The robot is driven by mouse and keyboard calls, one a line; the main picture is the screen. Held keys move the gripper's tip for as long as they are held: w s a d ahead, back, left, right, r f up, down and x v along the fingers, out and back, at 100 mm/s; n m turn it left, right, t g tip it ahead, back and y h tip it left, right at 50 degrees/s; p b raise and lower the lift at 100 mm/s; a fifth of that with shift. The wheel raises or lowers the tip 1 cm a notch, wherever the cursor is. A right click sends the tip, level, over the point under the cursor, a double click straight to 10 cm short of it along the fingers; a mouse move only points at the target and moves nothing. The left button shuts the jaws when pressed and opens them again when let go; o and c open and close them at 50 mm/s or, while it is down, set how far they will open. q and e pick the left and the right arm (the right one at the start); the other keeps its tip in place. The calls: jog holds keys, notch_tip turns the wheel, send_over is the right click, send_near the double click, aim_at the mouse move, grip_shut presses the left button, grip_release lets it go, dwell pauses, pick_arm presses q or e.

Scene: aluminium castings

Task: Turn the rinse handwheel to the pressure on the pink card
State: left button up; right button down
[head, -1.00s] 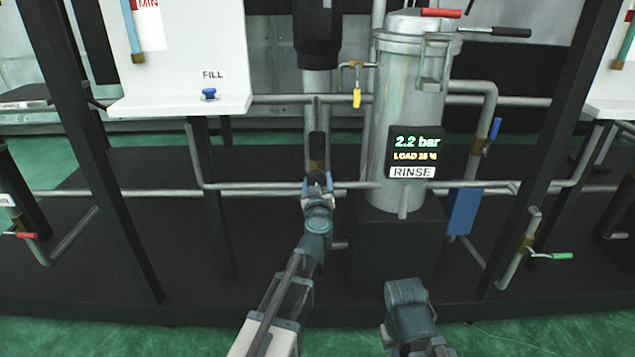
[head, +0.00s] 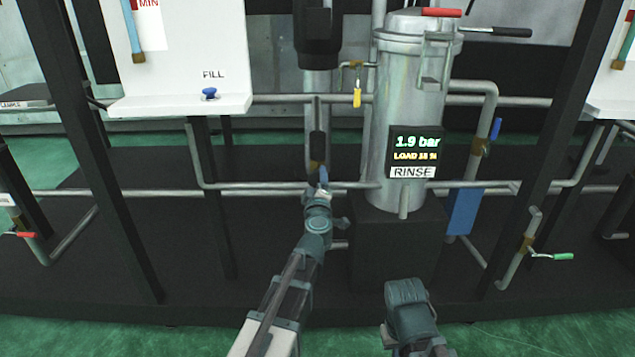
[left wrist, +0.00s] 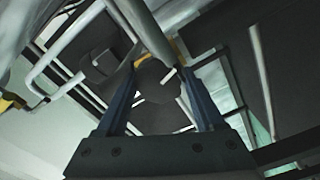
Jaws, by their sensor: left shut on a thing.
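The black rinse handwheel (head: 317,145) shows nearly edge-on at a brass valve on the vertical pipe left of the silver tank. My left gripper (head: 323,175) reaches up to it from below and is shut on it. In the left wrist view, the dark round wheel (left wrist: 155,88) lies between the two blue fingers. The fingers partly hide the valve in the head view. The display (head: 414,146) on the tank reads 1.9 bar and LOAD 18 %, above a RINSE label (head: 412,172). No pink card shows. Of my right arm only a link shows at the bottom.
The silver tank (head: 408,90) stands right of the wheel. Horizontal pipes (head: 260,190) cross close to my left gripper. A white FILL panel (head: 175,105) with a blue knob (head: 209,94) is at the left. Dark frame posts (head: 110,170) stand at both sides.

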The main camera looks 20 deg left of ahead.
pick_arm(q)
jog(key=shift+n, duration=0.6)
jog(key=o, duration=1.4)
